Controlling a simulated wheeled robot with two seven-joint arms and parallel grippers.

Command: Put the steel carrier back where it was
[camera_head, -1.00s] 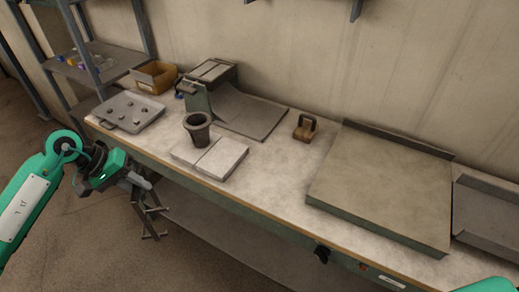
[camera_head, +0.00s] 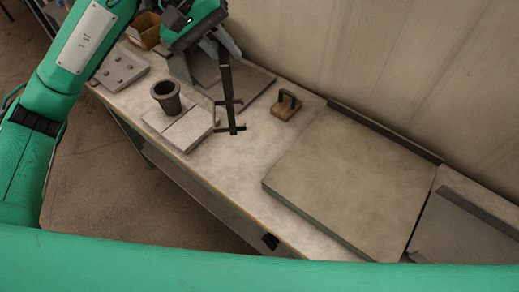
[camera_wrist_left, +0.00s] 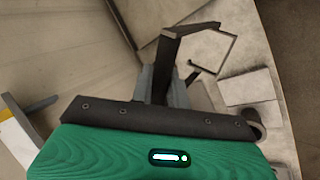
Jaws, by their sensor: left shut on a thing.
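The steel carrier (camera_head: 227,92) is a dark upright bar with short prongs at its foot. My left gripper (camera_head: 222,46) is shut on its upper part and holds it over the bench, right of the pale blocks. Whether its foot touches the bench I cannot tell. In the left wrist view the carrier (camera_wrist_left: 167,62) runs out from between the fingers (camera_wrist_left: 165,88), with a thin square frame at its far end. A dark crucible (camera_head: 168,104) stands upright on the pale blocks (camera_head: 190,130), apart from the carrier. My right gripper is out of view.
A wooden block with a dark handle (camera_head: 285,106) sits right of the carrier. A large flat slab (camera_head: 350,180) fills the right of the bench. A plate with knobs (camera_head: 120,68) and a cardboard box (camera_head: 145,28) are at the left. Bare bench (camera_head: 240,165) lies in front.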

